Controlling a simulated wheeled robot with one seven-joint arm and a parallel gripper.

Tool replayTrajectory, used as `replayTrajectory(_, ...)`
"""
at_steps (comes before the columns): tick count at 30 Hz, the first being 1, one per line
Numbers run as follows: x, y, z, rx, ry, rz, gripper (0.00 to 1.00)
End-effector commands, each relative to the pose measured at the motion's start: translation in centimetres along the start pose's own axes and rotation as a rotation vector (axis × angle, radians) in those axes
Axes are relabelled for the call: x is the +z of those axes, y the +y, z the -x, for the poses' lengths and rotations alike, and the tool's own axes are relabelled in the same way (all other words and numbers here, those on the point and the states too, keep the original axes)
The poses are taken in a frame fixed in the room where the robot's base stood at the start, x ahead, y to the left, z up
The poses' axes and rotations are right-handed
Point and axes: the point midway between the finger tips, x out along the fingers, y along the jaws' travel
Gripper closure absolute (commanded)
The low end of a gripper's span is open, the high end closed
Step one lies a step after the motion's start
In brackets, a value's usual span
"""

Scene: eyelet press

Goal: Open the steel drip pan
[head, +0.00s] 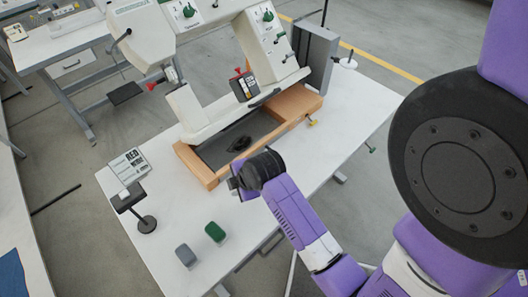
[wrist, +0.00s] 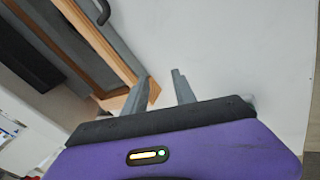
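A pale eyelet press is tilted back over a wooden base (head: 283,108). Inside the base lies a dark grey pan-like surface (head: 213,154), which I take for the steel drip pan; the tilted press partly hides it. A black round or curved piece (head: 241,143) lies on it. In the wrist view the wooden edge (wrist: 93,48) and dark interior (wrist: 40,47) are at the left. My gripper (wrist: 160,77) is open and empty, its fingers apart beside the wooden edge. In the head view my gripper (head: 233,183) is at the base's near side; contact cannot be told.
A grey block (head: 186,255) and a green block (head: 215,231) sit near the front. The table's right part (head: 352,115) is mostly clear.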

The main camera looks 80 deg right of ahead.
Motion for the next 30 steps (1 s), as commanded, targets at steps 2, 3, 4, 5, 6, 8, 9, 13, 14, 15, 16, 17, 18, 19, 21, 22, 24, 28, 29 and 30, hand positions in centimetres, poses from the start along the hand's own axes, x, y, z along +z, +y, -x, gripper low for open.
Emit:
replayTrajectory(2,3.0,3.5,0.0,-0.051,-0.045,0.075,0.67)
replayTrajectory(3,4.3,4.6,0.2,-0.086,-0.061,0.118,0.67)
replayTrajectory(4,5.4,5.5,0.5,-0.111,-0.072,0.148,0.67)
replayTrajectory(5,6.5,6.2,0.8,-0.136,-0.081,0.175,0.67)
replayTrajectory(6,7.8,7.1,1.2,-0.168,-0.091,0.21,0.67)
replayTrajectory(8,9.6,8.1,2.0,-0.212,-0.101,0.255,0.67)
replayTrajectory(9,10.6,8.7,2.5,-0.237,-0.105,0.28,0.67)
replayTrajectory(13,12.9,9.7,3.8,-0.297,-0.11,0.334,0.67)
replayTrajectory(14,13.2,9.8,4.0,-0.306,-0.11,0.34,0.67)
replayTrajectory(15,13.4,9.9,4.1,-0.314,-0.11,0.348,0.67)
replayTrajectory(16,13.6,9.8,4.0,-0.319,-0.11,0.352,0.67)
replayTrajectory(17,13.7,9.8,3.9,-0.322,-0.109,0.354,0.67)
replayTrajectory(18,13.8,9.7,3.6,-0.325,-0.109,0.355,0.67)
replayTrajectory(19,13.8,9.6,3.3,-0.326,-0.109,0.355,0.67)
replayTrajectory(21,14.0,9.2,2.5,-0.326,-0.109,0.354,0.67)
replayTrajectory(22,14.1,9.1,2.0,-0.327,-0.109,0.354,0.67)
replayTrajectory(24,14.2,8.8,0.9,-0.326,-0.109,0.354,0.67)
replayTrajectory(28,14.5,8.2,-0.9,-0.325,-0.109,0.354,0.67)
replayTrajectory(29,14.6,8.1,-1.3,-0.325,-0.109,0.354,0.67)
replayTrajectory(30,14.7,8.0,-1.7,-0.324,-0.109,0.354,0.67)
